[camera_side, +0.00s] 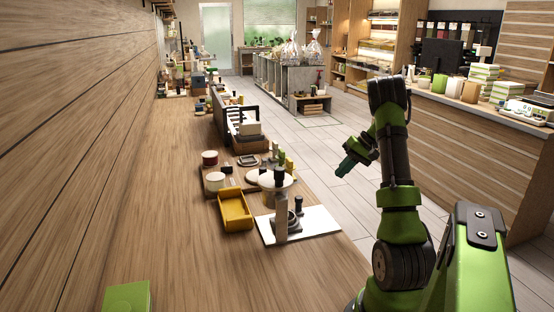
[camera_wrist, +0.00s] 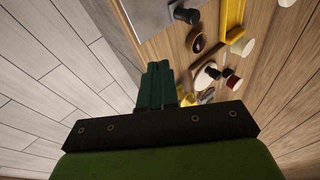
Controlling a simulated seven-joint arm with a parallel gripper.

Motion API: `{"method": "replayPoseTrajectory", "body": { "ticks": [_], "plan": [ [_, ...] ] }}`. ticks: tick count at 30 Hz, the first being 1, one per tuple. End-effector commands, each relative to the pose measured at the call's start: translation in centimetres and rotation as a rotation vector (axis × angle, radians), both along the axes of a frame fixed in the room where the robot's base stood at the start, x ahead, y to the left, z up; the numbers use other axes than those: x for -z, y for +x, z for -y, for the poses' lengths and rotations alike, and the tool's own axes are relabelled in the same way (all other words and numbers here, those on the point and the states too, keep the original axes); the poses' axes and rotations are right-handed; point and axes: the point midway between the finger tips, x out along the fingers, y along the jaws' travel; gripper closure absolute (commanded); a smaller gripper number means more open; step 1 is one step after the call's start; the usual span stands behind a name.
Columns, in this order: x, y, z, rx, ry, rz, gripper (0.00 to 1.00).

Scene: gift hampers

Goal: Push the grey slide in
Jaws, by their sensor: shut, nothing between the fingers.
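My gripper (camera_side: 348,165) is shut and empty, held in the air over the floor side of the bench, to the right of the items. Its dark green fingers (camera_wrist: 158,68) lie together in the wrist view. A pale flat board (camera_side: 318,222) lies at the bench edge, with a grey round part (camera_side: 291,222) and dark upright knobs on it. A flat grey panel (camera_wrist: 155,14) with a black knob (camera_wrist: 187,15) shows at the top of the wrist view. I cannot tell for sure which part is the grey slide. My gripper is apart from all of these.
A yellow tray (camera_side: 235,211) sits left of the pale board. Round-topped items and small blocks crowd the bench behind it. A green block (camera_side: 127,297) lies at the near left. The bench's left part is clear. Tiled floor (camera_side: 335,150) is open beside the bench.

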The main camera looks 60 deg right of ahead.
Motion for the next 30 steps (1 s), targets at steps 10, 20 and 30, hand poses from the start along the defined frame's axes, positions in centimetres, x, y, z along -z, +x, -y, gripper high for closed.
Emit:
{"method": "replayPoseTrajectory", "body": {
  "ticks": [10, 20, 30],
  "plan": [
    [-0.2, 0.9, 0.0, -0.416, -0.284, 0.159, 1.00],
    [3.3, 3.3, -1.1, -0.436, -0.290, 0.162, 1.00],
    [7.8, 7.2, -3.3, -0.436, -0.295, 0.164, 1.00]
  ]
}}
